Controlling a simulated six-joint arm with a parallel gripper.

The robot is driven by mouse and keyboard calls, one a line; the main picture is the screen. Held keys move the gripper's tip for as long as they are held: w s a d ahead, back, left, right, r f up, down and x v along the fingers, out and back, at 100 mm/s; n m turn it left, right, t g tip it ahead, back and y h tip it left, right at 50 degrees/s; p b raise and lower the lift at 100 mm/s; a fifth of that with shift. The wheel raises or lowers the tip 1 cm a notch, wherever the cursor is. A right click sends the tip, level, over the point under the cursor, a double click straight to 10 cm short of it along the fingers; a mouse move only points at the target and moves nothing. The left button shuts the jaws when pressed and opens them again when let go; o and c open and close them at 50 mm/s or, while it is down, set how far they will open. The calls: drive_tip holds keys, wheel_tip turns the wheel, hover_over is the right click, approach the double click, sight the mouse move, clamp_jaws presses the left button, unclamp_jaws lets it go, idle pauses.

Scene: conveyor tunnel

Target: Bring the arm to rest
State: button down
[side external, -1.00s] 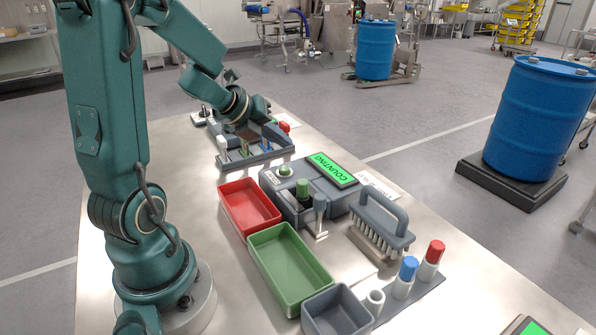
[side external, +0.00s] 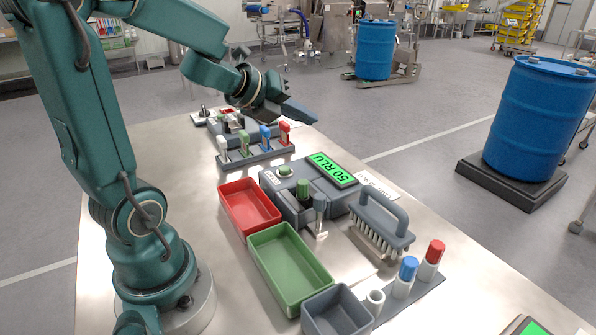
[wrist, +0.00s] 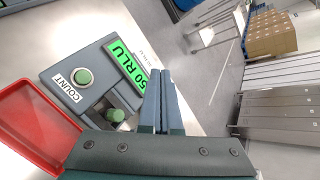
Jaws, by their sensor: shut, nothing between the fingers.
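My gripper (side external: 290,107) is in the air above the far end of the steel table (side external: 190,170), higher than the swab rack. In the wrist view its two fingers (wrist: 161,100) lie side by side, shut with nothing between them. The grey counter device (side external: 333,195) stands mid-table, its green screen (side external: 333,167) reading "50 RLU". Its green round button (side external: 285,170) shows beside the "COUNT" label in the wrist view (wrist: 83,76). A green-capped item (side external: 303,188) stands in the front part of the device.
A rack (side external: 243,155) with white, green, blue and red pieces stands below my gripper. A red tray (side external: 250,207), green tray (side external: 290,268), grey bin (side external: 337,312), brush (side external: 382,225) and capped bottles (side external: 406,276) stand nearer the camera. Blue drums (side external: 537,125) are on the floor.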

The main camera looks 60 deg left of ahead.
drive_tip(key=s+d+r+n+t+y, duration=0.25)
drive_tip(key=d+r+n, duration=0.35)
drive_tip(key=n, duration=0.7)
drive_tip(key=s+d+f+n+g+h, duration=0.4)
drive_tip(key=s+d+f+n+g, duration=0.45)
drive_tip(key=s+n, duration=0.4)
drive_tip(key=shift+m, duration=0.25)
drive_tip(key=w+a, duration=0.2)
drive_tip(key=w, duration=0.1)
drive_tip(key=w+a, duration=0.1)
drive_tip(key=shift+w, duration=0.35)
